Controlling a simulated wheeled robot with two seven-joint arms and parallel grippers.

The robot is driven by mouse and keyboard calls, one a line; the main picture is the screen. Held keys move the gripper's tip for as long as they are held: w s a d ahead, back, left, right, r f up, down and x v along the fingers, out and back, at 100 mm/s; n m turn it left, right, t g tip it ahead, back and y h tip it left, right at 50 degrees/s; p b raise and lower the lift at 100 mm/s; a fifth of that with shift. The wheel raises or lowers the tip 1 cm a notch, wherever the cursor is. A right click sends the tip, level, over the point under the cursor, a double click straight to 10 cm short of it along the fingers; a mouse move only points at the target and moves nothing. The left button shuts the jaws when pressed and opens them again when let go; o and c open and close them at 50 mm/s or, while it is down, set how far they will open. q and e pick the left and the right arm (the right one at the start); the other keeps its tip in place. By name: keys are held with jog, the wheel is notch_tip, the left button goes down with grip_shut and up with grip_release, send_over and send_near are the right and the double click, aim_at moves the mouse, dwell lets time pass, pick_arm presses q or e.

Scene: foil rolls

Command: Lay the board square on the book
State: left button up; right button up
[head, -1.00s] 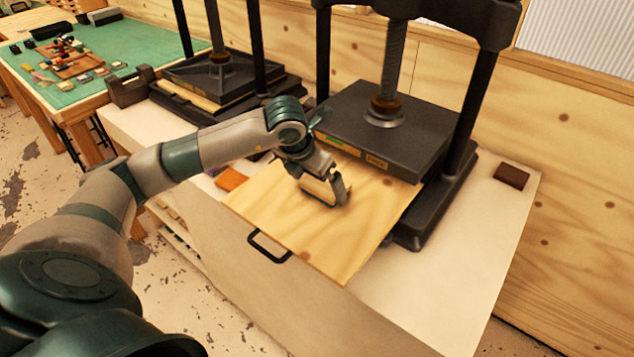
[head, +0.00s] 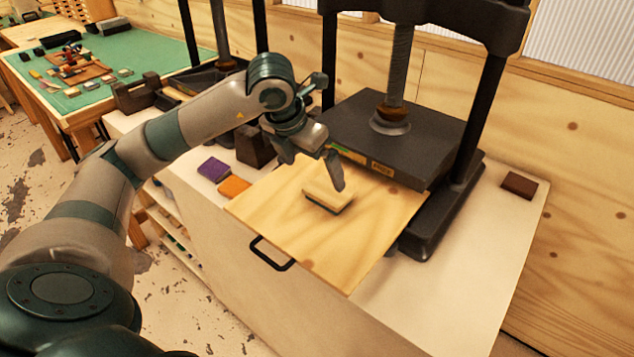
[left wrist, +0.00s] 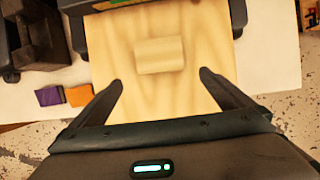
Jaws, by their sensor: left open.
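A small pale board (head: 328,191) lies flat on top of a thin, darker-edged book (head: 337,208), and the two form one low stack on a light wooden plank (head: 300,238) in front of the press. In the left wrist view the pale board (left wrist: 160,55) covers nearly all of the book, so I cannot tell exactly how well their edges line up. My left gripper (head: 311,168) is open and empty above the stack, apart from it. In the left wrist view its fingers (left wrist: 162,80) stand wide apart, short of the stack. My right gripper is not in view.
The black press (head: 385,130) stands right behind the plank, with its screw and posts. A purple block (head: 213,169) and an orange block (head: 234,186) lie left of the plank. A dark brown block (head: 519,185) lies far right. The bench is clear at front right.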

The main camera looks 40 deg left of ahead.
pick_arm(q)
jog(key=shift+v, duration=1.3)
